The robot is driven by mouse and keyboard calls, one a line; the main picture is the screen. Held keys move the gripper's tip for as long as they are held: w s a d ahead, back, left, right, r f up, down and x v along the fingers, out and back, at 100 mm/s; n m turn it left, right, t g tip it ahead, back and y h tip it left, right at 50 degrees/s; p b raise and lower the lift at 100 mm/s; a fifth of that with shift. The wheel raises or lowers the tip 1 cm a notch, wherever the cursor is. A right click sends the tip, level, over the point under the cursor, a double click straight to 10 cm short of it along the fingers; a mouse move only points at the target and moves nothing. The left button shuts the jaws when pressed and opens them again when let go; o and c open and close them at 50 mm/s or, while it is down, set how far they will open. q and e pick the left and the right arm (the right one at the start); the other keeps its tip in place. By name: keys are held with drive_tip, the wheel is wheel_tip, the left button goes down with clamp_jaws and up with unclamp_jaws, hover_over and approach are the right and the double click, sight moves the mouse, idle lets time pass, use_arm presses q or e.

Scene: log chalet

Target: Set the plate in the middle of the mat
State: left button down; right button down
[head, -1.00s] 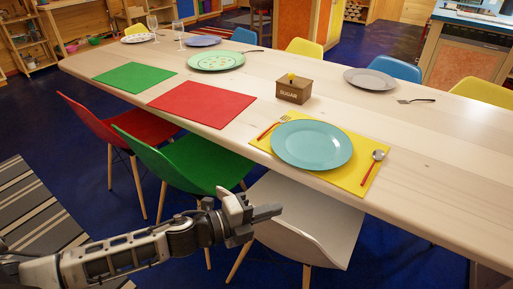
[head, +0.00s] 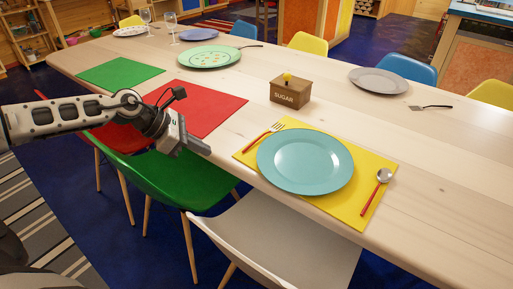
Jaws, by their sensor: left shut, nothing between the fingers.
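A turquoise plate (head: 305,161) lies flat on the yellow mat (head: 345,208), around its middle, between a red-handled fork (head: 262,138) on its left and a red-handled spoon (head: 377,191) on its right. A red mat (head: 205,108) and a green mat (head: 120,73) lie bare further left. A green patterned plate (head: 209,57) sits on the wood behind the red mat. My left gripper (head: 203,147) is shut and empty, over the green chair near the table edge, in front of the red mat. My right gripper is not in view.
A sugar box (head: 290,92) stands behind the yellow mat. A grey plate (head: 378,81) and a fork (head: 431,107) lie on the far side. Glasses (head: 171,24) stand at the far left. Green (head: 170,185) and white (head: 275,235) chairs line the near edge.

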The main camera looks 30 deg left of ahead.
use_arm(q)
drive_tip(key=x, duration=0.4)
drive_tip(key=r+p+x, duration=0.1)
drive_tip(key=x, duration=0.2)
drive_tip(key=w+d+x, duration=0.1)
drive_tip(key=x, duration=0.3)
drive_tip(key=shift+w+d+p, duration=0.2)
drive_tip(key=shift+d+p, duration=0.1)
drive_tip(key=shift+p, duration=0.1)
drive_tip(key=shift+w+d, duration=0.45)
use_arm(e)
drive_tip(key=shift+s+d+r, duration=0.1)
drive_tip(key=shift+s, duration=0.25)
